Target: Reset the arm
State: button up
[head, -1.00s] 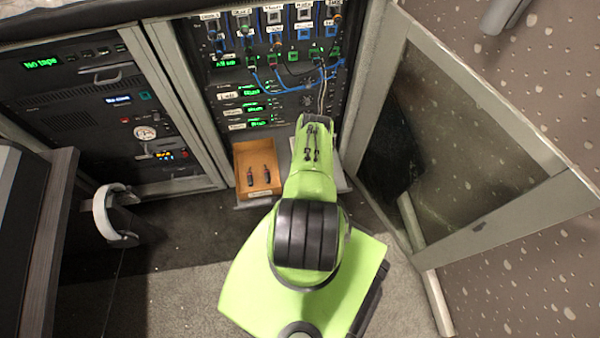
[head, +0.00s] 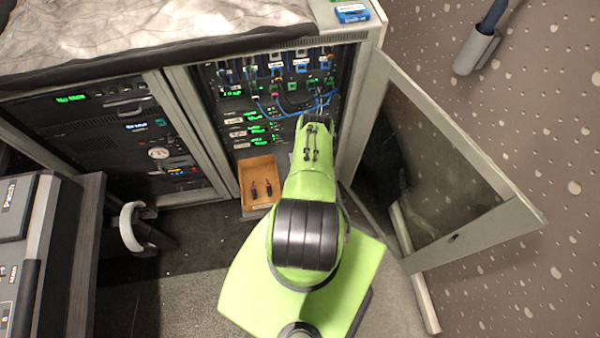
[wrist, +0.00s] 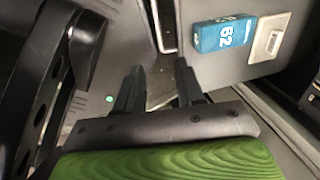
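My green arm (head: 312,180) reaches forward from my base toward the open rack cabinet in the head view. Its far end hides my gripper there. In the wrist view my gripper (wrist: 160,85) shows two dark fingers with a clear gap between them. It is open, and nothing is held between the fingers. A blue block marked 62 (wrist: 223,36) lies on a grey surface ahead and to the right of the fingers, apart from them.
The rack (head: 275,100) holds patch cables and green displays. A wooden tray (head: 246,178) with two small dark items stands low in front. The open glass door (head: 445,180) stands to the right. A desk with a console (head: 30,250) is at left. Grey floor lies between.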

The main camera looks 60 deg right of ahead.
jog(key=shift+r, duration=0.5)
